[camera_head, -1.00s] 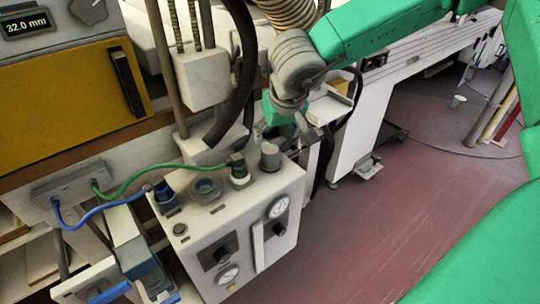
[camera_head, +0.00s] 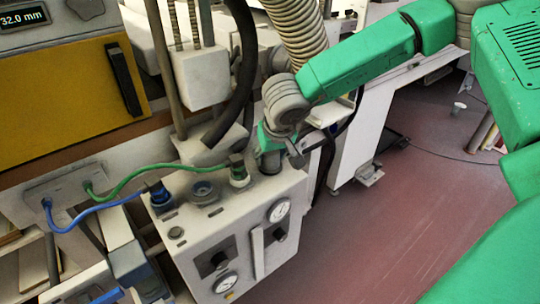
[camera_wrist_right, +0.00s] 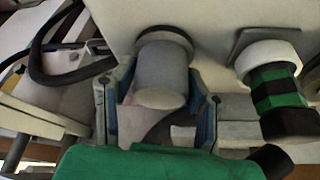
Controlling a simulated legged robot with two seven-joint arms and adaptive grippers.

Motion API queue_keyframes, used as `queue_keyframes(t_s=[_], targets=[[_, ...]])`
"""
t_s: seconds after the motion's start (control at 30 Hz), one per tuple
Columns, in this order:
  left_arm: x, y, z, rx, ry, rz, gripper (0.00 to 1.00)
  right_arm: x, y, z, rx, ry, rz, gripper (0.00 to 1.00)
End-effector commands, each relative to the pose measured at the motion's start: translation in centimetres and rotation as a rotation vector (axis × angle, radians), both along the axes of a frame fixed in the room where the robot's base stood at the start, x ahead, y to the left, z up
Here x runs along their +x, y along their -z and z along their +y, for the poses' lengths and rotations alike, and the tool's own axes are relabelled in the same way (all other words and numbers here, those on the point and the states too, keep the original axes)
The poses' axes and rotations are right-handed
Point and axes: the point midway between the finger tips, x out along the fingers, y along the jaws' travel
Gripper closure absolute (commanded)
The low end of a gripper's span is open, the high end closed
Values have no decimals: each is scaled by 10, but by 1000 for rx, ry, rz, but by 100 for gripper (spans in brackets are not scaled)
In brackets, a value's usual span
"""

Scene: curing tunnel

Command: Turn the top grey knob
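The top grey knob (camera_head: 269,163) is a short upright cylinder on the top right of the white control box (camera_head: 205,212). My right gripper (camera_head: 277,147) is over it, with its arm coming in from the right. In the right wrist view the grey knob (camera_wrist_right: 161,75) stands between the two fingers of my right gripper (camera_wrist_right: 160,112). The fingers are apart, one on each side, with a narrow gap seeming to show beside the knob. Whether either pad touches it is hard to tell. My left gripper is not in view.
A green-and-black connector (camera_head: 238,171) with a green hose stands close left of the knob; it also shows in the wrist view (camera_wrist_right: 275,90). A blue connector (camera_head: 159,194) and a grey round port (camera_head: 204,189) are further left. Gauges (camera_head: 279,210) are on the box's front.

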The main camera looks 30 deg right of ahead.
Motion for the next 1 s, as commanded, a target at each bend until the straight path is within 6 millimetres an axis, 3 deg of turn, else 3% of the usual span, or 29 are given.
queue_keyframes(t_s=[0.03,0.07,0.27,0.7,1.0], targets=[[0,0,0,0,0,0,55,0,0,0,0,0,0,81],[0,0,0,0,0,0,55,0,0,0,0,0,0,89],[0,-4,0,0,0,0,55,0,-1,0,-2,14,1,88],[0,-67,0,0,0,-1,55,0,-5,-1,-5,334,2,88],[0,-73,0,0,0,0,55,0,-1,-1,0,414,-2,88]])
